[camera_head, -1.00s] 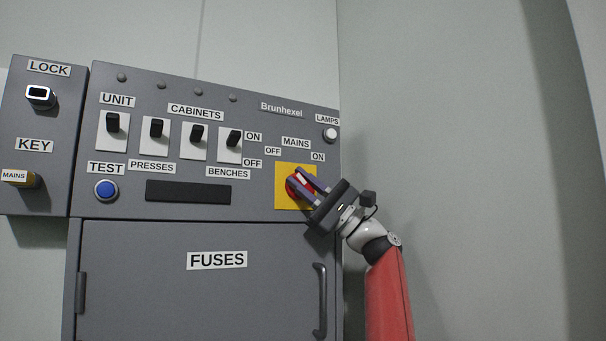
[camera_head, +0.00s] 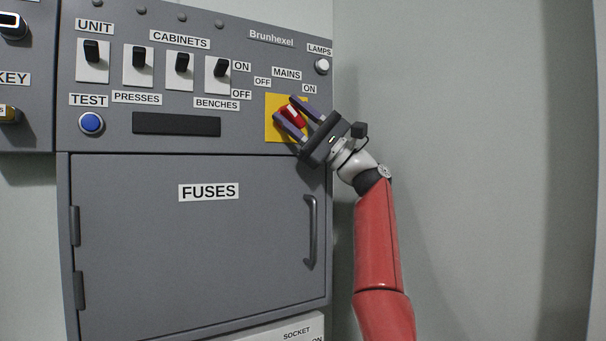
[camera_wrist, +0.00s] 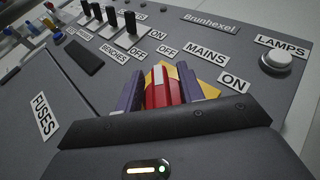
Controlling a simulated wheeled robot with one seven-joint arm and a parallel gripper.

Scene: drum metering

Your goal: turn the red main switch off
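The red main switch (camera_head: 295,117) sits on a yellow plate (camera_head: 273,128) under the MAINS label. Its handle tilts up and left, with its white mark towards the OFF label (camera_head: 262,82). My gripper (camera_head: 297,114) is at the switch, with one finger on each side of the handle. The fingers look spread, with a gap to the handle. In the wrist view the red switch (camera_wrist: 160,92) stands between the two purple fingers, with its white mark towards the OFF side. The gripper body hides the lower part of the switch.
A white lamps button (camera_head: 322,66) is just above right of the switch. Several black toggles stand to the left, the benches one (camera_head: 221,68) nearest. The fuses door (camera_head: 190,240) with its handle (camera_head: 310,230) is below. A bare wall is to the right.

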